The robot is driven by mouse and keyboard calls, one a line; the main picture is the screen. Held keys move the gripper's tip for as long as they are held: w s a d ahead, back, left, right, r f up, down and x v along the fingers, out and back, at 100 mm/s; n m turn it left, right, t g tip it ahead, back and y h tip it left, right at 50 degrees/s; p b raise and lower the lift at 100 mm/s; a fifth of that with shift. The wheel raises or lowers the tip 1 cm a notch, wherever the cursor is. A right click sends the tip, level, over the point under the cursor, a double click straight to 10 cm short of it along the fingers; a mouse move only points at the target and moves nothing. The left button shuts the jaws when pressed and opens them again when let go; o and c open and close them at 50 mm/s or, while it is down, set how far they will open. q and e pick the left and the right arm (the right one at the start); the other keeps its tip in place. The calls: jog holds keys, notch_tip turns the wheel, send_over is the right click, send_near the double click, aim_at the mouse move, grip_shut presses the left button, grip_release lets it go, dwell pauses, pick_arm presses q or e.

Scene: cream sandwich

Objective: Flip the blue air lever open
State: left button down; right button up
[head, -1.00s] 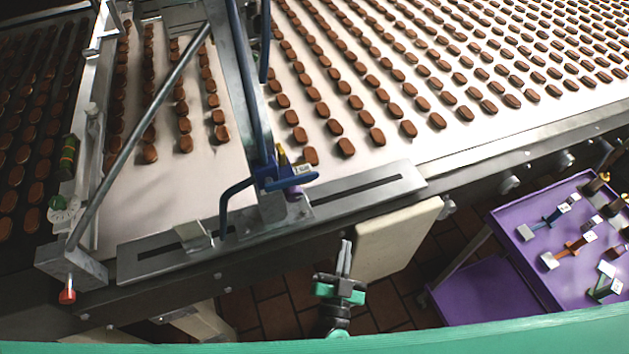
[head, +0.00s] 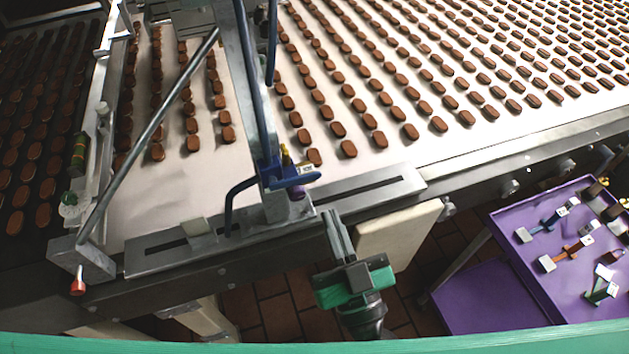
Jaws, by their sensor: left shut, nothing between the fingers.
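The blue air lever (head: 297,180) sits on the blue fitting at the foot of the metal post, just above the slotted rail (head: 385,187). A brass piece and a small white label show beside it. My left gripper (head: 332,214) is shut and empty. It is green and grey, its fingers pointing up toward the rail, below and to the right of the lever and apart from it. My right gripper is not in view.
A conveyor (head: 190,190) with rows of brown biscuits fills the back. A diagonal metal rod (head: 150,130) and a blue bent hose (head: 229,205) stand left of the lever. A purple cart (head: 480,300) with several tools is at the right.

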pick_arm(q)
notch_tip(320, 180, up, 3)
jog(key=b, duration=0.2)
send_over(314, 179)
jog(key=s, duration=0.2)
jog(key=f+b, duration=0.1)
jog(key=b, duration=0.1)
jog(key=f+b, duration=0.1)
jog(key=b, duration=0.1)
jog(key=shift+s+f, duration=0.2)
jog(key=shift+f, duration=0.1)
jog(key=shift+f+b, duration=0.6)
jog(key=shift+b, duration=0.55)
